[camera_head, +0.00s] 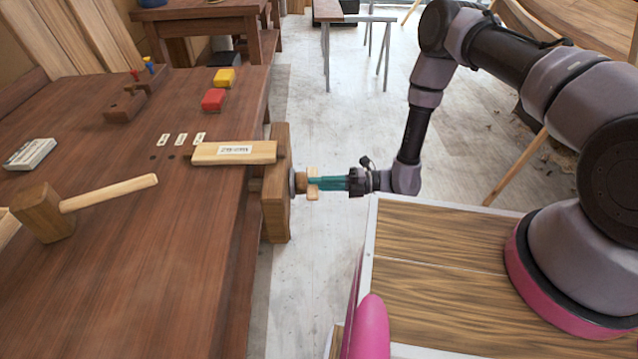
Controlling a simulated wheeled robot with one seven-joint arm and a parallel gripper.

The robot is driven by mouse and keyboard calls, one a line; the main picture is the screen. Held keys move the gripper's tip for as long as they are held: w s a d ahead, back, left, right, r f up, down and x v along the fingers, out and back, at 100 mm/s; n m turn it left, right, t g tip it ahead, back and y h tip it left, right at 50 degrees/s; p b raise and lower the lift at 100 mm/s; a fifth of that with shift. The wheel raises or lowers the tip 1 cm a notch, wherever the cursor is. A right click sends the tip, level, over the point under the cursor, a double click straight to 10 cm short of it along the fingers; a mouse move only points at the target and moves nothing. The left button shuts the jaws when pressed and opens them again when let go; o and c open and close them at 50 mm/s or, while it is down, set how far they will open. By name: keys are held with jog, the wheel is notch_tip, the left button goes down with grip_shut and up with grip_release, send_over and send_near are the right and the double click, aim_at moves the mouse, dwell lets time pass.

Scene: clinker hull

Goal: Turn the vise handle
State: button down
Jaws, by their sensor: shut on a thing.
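The vise (277,200) is a wooden jaw on the right edge of the brown workbench. Its handle (313,193) is a short light wooden bar on a screw hub (299,182) that sticks out to the right of the jaw. The bar stands close to upright in the picture. My gripper (316,183) reaches in from the right with teal fingers and is shut on the handle near its middle. The fingers hide the middle of the bar.
On the workbench (120,270) lie a mallet (40,213), a labelled wooden block (235,152), a red block (213,99), a yellow block (224,77) and a grey box (30,154). A sawhorse (357,45) stands behind. The floor (310,120) beyond the vise is clear.

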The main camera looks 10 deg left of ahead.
jog(key=c, duration=0.9)
grip_release()
jog(key=shift+a, duration=0.1)
jog(key=shift+o, duration=0.2)
jog(key=v, duration=1.1)
